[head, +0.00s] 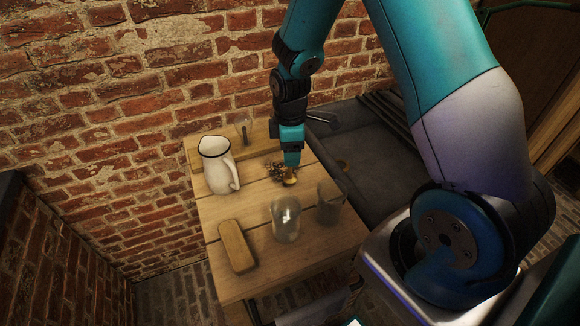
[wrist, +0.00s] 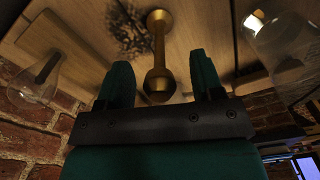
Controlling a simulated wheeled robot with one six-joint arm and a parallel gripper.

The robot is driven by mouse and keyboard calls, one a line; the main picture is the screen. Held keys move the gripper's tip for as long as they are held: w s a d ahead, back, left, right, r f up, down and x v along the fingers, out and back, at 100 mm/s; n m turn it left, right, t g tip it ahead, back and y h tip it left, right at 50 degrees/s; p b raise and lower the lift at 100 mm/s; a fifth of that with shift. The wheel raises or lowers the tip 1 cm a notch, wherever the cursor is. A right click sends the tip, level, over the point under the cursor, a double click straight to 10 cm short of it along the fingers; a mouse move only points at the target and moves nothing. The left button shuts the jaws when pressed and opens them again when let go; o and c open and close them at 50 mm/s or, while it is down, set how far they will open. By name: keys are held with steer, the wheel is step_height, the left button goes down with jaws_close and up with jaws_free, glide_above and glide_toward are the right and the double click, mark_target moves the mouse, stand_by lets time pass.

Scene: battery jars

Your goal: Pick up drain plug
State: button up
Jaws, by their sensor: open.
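A brass piece with a round flat base and a knob, which looks like the drain plug (wrist: 159,48), stands upright on the wooden table. In the head view the plug (head: 290,179) shows just below my gripper (head: 291,161), partly hidden by it. In the wrist view my gripper (wrist: 161,72) is open, with one finger on each side of the plug's knob. Gaps show between the fingers and the knob, and nothing is held.
A dark, crumbly clump (head: 274,168) lies just left of the plug. A white pitcher (head: 216,168), two glass jars (head: 286,220) (head: 330,203) and a wooden block (head: 236,246) share the table (head: 262,268). A grey sink (head: 385,160) lies right; brick wall behind.

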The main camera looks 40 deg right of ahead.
steer(key=shift+f, duration=0.3)
jaws_close()
steer(key=shift+r, duration=0.15)
step_height(320, 180, up, 20)
steer(key=b, duration=0.2)
